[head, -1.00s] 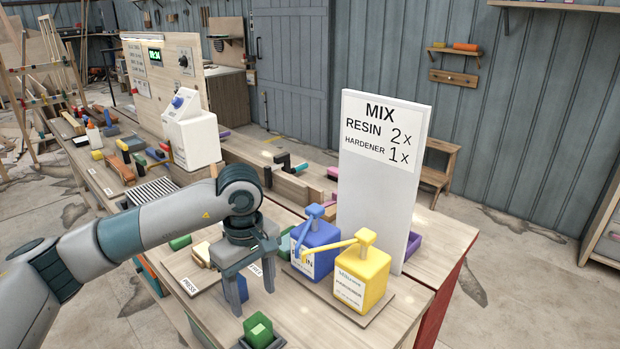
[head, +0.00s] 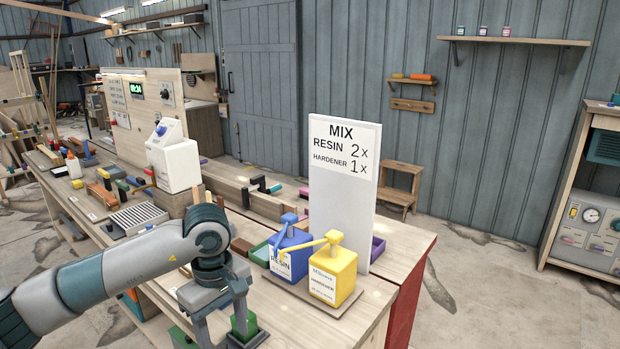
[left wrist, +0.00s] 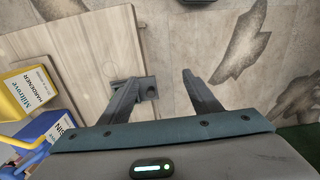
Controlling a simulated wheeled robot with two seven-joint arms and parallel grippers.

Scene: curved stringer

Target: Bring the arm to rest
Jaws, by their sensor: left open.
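My left gripper (head: 224,332) hangs fingers-down over the near part of the workbench (head: 376,318), at the bottom edge of the head view. It is open, with nothing visible between its fingers. The blue resin pump bottle (head: 289,256) and yellow hardener pump bottle (head: 333,279) stand right of the gripper. My right gripper is not in view.
A white MIX sign board (head: 345,215) stands behind the bottles. A white dispenser (head: 174,162) and a ribbed tray (head: 138,218) lie further back left, among several tools. Open floor (head: 480,270) lies right of the bench; a shelf cabinet (head: 592,190) stands at the far right.

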